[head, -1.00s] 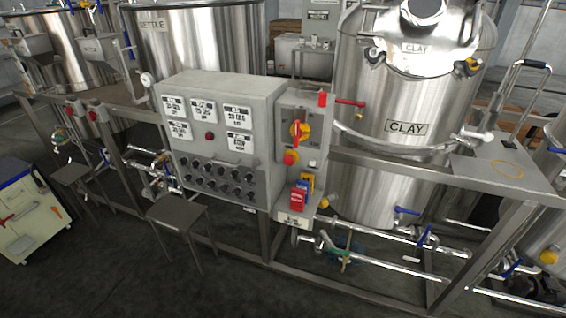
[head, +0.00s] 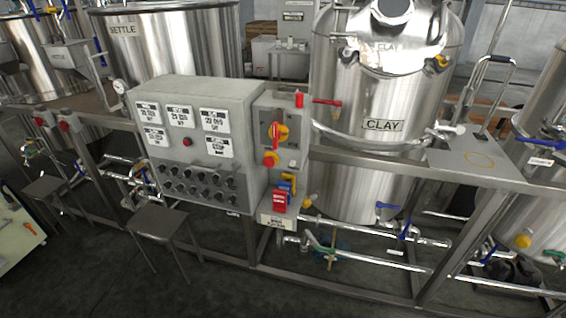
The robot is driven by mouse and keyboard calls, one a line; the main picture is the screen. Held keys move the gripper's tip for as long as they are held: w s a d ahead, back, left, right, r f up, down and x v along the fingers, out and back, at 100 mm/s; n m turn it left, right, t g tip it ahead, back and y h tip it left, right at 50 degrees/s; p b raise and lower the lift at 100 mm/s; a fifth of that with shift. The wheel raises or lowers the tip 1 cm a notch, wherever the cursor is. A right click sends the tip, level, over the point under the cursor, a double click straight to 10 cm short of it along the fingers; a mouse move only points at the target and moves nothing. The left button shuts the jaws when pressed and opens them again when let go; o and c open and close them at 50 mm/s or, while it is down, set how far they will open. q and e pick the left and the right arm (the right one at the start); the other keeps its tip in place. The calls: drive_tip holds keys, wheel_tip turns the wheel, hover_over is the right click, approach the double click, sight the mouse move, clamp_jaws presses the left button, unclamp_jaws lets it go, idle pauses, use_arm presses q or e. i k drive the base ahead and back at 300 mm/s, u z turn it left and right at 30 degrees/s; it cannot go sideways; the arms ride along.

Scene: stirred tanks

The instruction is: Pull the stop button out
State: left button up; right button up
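The stop button (head: 270,159) is a red mushroom head on a yellow base. It sits on the narrow grey switch box (head: 286,205) at the right side of the control panel. Whether the button is pressed in or out cannot be told at this size. Neither of my grippers shows in the head view.
Red and blue padlocks (head: 280,202) hang below the button. A steel stool (head: 158,222) stands on the floor in front. A steel tank marked CLAY (head: 383,125) is behind the frame.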

sight(269, 162)
drive_tip(key=k, duration=0.5)
drive_tip(key=u, duration=2.3)
drive_tip(key=i, duration=1.05)
drive_tip(key=z, duration=1.7)
